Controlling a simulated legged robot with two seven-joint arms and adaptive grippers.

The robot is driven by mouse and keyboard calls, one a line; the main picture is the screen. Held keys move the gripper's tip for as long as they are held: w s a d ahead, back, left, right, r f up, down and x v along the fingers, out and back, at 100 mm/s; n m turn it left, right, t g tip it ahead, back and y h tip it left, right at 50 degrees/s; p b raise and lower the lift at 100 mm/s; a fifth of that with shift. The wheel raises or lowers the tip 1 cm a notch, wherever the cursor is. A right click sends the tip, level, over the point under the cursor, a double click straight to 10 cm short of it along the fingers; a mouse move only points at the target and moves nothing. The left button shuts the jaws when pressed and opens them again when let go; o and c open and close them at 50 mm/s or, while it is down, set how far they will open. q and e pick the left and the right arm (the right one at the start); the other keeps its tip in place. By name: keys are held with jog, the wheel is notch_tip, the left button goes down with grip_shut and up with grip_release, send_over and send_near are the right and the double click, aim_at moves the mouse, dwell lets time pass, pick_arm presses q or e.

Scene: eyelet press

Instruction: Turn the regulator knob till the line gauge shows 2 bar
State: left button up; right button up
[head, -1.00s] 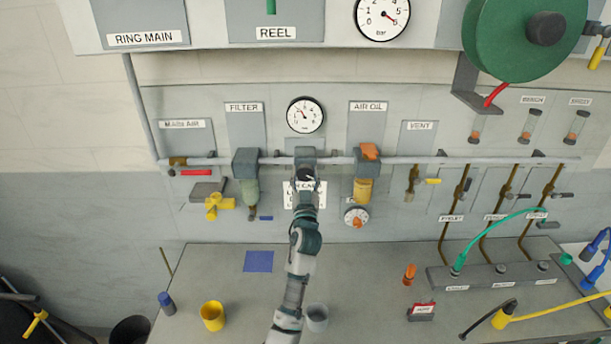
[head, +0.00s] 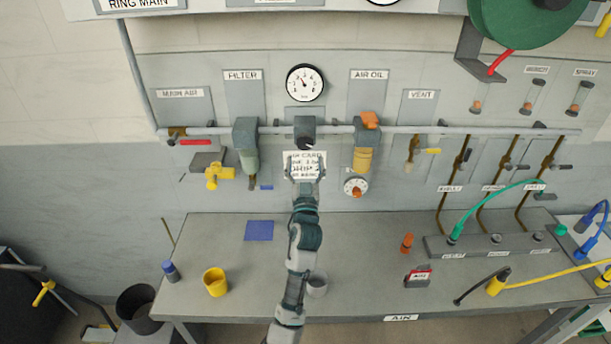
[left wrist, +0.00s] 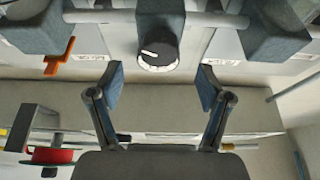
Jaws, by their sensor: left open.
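The regulator (head: 305,126) sits on the pipe between the filter and the air oil unit. Its black knob (head: 306,145) faces down and out; it shows close up in the left wrist view (left wrist: 157,57) with a white pointer mark. The line gauge (head: 305,83) is right above the regulator; its needle points up and slightly left, but the figures are too small to read surely. My left gripper (head: 306,168) is open and empty just below the knob, in front of a white card (head: 304,157). In the left wrist view its fingers (left wrist: 161,78) are spread either side of the knob, apart from it.
The filter (head: 246,140) is left of the regulator, and the air oil unit (head: 366,140) with a small dial (head: 355,187) is to the right. The bench (head: 360,240) below holds a yellow cup (head: 215,282) and a grey cup (head: 317,285).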

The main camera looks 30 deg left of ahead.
aim_at(304, 146)
pick_arm(q)
jog(key=v, duration=0.5)
jog(key=shift+d+r, duration=0.1)
jog(key=f+b+v, duration=0.1)
jog(key=b+v, duration=0.2)
jog(key=v, duration=0.2)
jog(key=p+x, duration=0.1)
jog(key=x, duration=0.4)
jog(key=p+x, duration=0.1)
jog(key=x, duration=0.4)
jog(key=p+x, duration=0.1)
jog(key=x, duration=0.5)
jog(key=shift+s+r, duration=0.1)
jog(key=shift+r, duration=0.25)
jog(key=shift+w+a+r, duration=0.2)
jog(key=shift+w+a, duration=0.2)
jog(key=shift+w, duration=0.2)
jog(key=shift+d, duration=0.1)
